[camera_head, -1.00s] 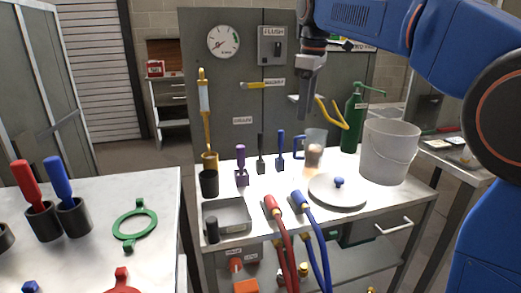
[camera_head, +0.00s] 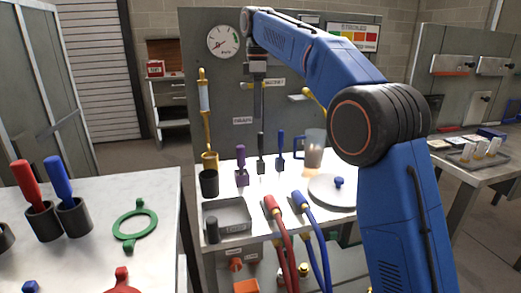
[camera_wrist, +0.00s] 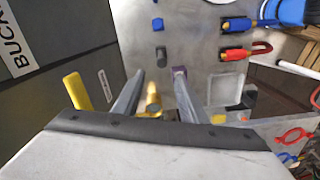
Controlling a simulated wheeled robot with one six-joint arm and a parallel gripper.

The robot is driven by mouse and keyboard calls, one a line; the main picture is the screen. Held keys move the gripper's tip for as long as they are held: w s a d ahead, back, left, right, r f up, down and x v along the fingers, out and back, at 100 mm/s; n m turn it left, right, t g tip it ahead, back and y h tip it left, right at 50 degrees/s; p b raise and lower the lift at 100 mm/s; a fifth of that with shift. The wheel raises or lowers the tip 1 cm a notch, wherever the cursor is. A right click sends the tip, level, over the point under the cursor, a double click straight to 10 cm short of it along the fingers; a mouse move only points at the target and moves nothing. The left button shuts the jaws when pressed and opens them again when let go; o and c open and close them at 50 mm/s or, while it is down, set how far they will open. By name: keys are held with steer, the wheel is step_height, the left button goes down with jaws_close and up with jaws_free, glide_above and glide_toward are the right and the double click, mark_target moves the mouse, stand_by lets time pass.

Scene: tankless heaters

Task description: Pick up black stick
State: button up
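The black stick (camera_head: 261,146) stands upright on the grey workbench (camera_head: 262,205), between a purple stick (camera_head: 241,160) and a blue stick (camera_head: 281,145). In the wrist view the black stick (camera_wrist: 160,52) shows from above, beyond the fingertips. My gripper (camera_head: 257,112) points down above the black stick, apart from it. In the wrist view my gripper (camera_wrist: 159,76) has its two fingers spread with nothing held. The purple stick (camera_wrist: 180,72) shows close to the right fingertip in that view.
A brass cup with a tall gauge (camera_head: 209,160) and a black cup (camera_head: 208,183) stand to the left. A metal tray (camera_head: 235,218), red and blue hoses (camera_head: 305,203), a clear jug (camera_head: 314,150) and a round lid (camera_head: 325,190) are nearby. A grey panel rises behind.

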glide_toward(260, 148)
steer(key=f, duration=0.1)
steer(key=w+f, duration=0.1)
steer(key=f, duration=0.3)
steer(key=shift+w+a, duration=0.15)
steer(key=shift+a, duration=0.15)
steer(key=shift+d+f, duration=0.2)
steer(key=shift+f, duration=1.2)
steer(key=shift+d+f, duration=0.15)
steer(key=shift+f, duration=1.2)
jaws_close()
